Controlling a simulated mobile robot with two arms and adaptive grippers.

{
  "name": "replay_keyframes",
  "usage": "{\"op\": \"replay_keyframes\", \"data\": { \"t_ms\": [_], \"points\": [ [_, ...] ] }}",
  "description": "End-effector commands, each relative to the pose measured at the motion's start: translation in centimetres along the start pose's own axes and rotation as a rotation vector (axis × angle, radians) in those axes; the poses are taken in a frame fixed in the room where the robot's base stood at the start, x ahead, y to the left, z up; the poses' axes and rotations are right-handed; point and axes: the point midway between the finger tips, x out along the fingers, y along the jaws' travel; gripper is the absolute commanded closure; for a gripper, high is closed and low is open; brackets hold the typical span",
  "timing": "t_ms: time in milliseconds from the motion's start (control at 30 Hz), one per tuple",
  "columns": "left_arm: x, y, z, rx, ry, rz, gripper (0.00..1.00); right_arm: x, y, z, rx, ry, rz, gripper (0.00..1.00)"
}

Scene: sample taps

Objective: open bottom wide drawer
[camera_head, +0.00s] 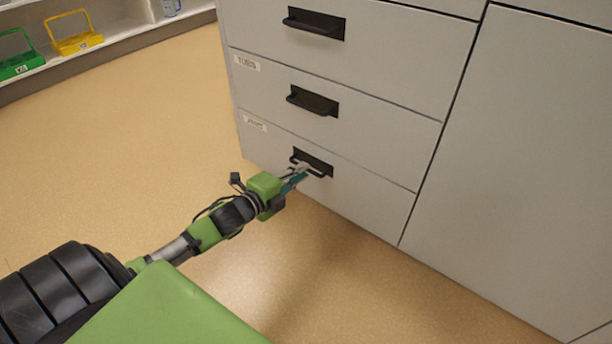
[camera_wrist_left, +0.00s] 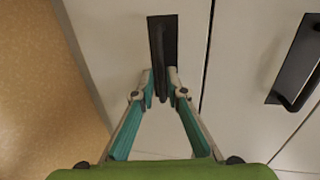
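The bottom wide drawer (camera_head: 370,197) is a pale grey front, flush with the cabinet. Its dark handle (camera_head: 325,172) sits in a black recess. My left gripper (camera_head: 304,170) is at this handle. In the left wrist view, the handle (camera_wrist_left: 157,45) lies between the two teal-padded fingers of my left gripper (camera_wrist_left: 161,82). The fingers are drawn in close on both sides of the bar, apparently touching it. My right gripper is not in view.
The middle drawer (camera_head: 365,118) and top drawer (camera_head: 400,45) above look shut. A plain grey cabinet panel (camera_head: 510,170) stands to the right. Tan floor (camera_head: 110,130) is clear at the left. A shelf with a green carrier (camera_head: 20,62) and a yellow carrier (camera_head: 78,42) stands beyond.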

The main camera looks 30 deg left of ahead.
Motion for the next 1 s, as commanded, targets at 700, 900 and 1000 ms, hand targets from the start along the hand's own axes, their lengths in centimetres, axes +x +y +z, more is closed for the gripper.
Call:
{"op": "replay_keyframes", "data": {
  "t_ms": [700,900,1000],
  "points": [
    [2.9,0.0,0.0,0.001,0.000,0.001,1.00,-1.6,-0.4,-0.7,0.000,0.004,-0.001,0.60],
    [2.9,0.0,0.0,0.001,0.000,0.001,1.00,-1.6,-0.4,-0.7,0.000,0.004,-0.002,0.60],
    [2.7,0.0,0.0,0.001,0.000,0.001,1.00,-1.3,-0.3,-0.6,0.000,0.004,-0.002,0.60]
  ]
}}
